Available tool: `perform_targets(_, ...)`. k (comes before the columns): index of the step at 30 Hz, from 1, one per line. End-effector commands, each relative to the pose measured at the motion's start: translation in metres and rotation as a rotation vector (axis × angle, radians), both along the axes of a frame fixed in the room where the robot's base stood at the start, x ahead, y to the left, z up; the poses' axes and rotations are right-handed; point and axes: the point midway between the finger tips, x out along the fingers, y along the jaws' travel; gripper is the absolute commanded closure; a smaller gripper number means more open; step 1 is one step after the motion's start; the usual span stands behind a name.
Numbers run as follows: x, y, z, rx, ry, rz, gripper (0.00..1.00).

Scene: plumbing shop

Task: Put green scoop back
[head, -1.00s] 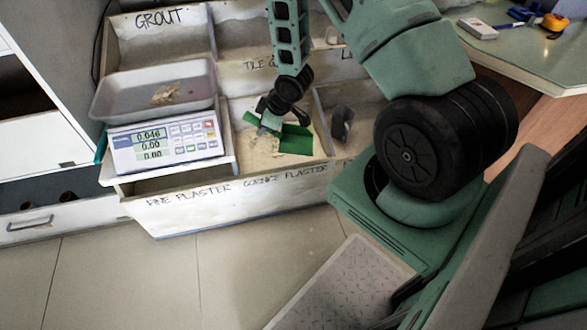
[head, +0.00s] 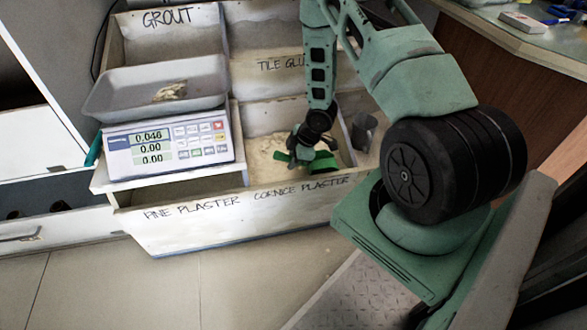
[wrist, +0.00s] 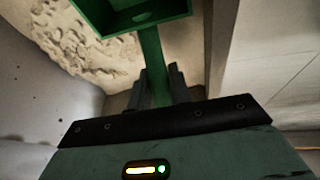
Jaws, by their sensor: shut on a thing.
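The green scoop (head: 322,165) is low inside the cornice plaster compartment (head: 268,176) in the head view. My gripper (head: 304,153) is shut on it. In the wrist view the scoop's handle (wrist: 152,62) runs between the fingers of my gripper (wrist: 158,85), and its square bowl (wrist: 130,15) is at the top, over pale lumpy plaster (wrist: 70,30). I cannot tell whether the scoop touches the plaster.
A scale (head: 168,142) with a grey pan (head: 155,90) holding some powder stands left of the compartment. A grey scoop (head: 363,131) sits in the compartment to the right. Bin walls surround my gripper. A counter (head: 490,25) is at the upper right.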

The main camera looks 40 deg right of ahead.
Motion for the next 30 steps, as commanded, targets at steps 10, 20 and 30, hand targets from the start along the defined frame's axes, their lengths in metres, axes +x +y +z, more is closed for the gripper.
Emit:
perform_targets(10,0.000,0.000,-0.028,0.000,-0.001,-0.001,1.00)
perform_targets(20,0.000,0.000,-0.030,0.001,0.000,-0.002,0.58)
perform_targets(30,-0.001,-0.001,-0.024,0.000,0.000,-0.002,0.58)
